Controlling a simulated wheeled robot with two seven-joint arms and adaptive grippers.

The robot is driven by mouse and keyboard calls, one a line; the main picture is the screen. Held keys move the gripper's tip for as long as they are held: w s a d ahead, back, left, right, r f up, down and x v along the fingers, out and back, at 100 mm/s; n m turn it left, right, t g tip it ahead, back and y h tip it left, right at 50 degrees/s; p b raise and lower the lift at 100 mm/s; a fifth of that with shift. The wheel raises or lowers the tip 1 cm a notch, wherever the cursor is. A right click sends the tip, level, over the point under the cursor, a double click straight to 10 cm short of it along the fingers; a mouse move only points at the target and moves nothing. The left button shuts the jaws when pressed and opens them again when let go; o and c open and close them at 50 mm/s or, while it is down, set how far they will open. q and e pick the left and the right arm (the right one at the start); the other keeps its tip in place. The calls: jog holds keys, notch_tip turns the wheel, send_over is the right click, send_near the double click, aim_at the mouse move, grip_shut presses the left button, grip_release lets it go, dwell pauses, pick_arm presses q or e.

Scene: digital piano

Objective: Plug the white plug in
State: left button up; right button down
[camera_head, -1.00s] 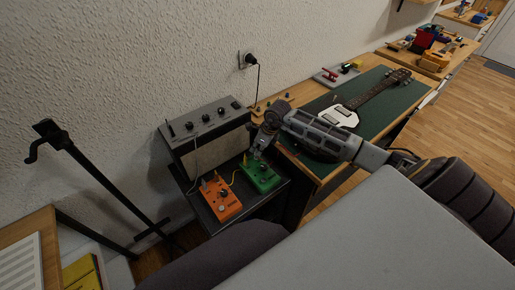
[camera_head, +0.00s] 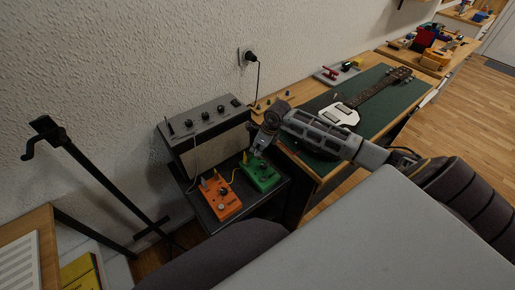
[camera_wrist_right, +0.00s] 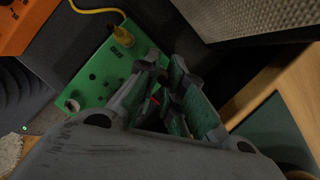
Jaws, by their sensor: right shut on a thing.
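My right gripper (camera_head: 257,147) is just above the rear right side of the green pedal (camera_head: 262,178), in front of the amplifier. In the right wrist view its fingers (camera_wrist_right: 168,98) are closed together over the right edge of the green pedal (camera_wrist_right: 110,70). A thin red bit (camera_wrist_right: 155,101) shows between them; most of what they hold is hidden. I cannot make out a white plug in either view. A yellow plug (camera_wrist_right: 123,36) sits in the green pedal, apart from the fingers. My left gripper is not in view.
The grey amplifier (camera_head: 207,130) stands behind the orange pedal (camera_head: 219,198), with a pale cable (camera_head: 196,150) between them. A wall socket with a black plug (camera_head: 250,57) is above. A guitar (camera_head: 338,113) lies on the green mat (camera_head: 392,100) at right. A black stand (camera_head: 95,175) is at left.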

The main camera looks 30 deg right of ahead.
jog(key=shift+f, duration=0.3)
jog(key=c, duration=1.5)
grip_release()
jog(key=shift+o, duration=0.2)
jog(key=shift+r, duration=0.2)
jog(key=p+v, duration=0.3)
jog(key=v, duration=0.1)
jog(key=shift+s+r, duration=0.15)
jog(key=shift+r, duration=0.15)
jog(key=shift+d, duration=0.1)
jog(key=v, duration=1.2)
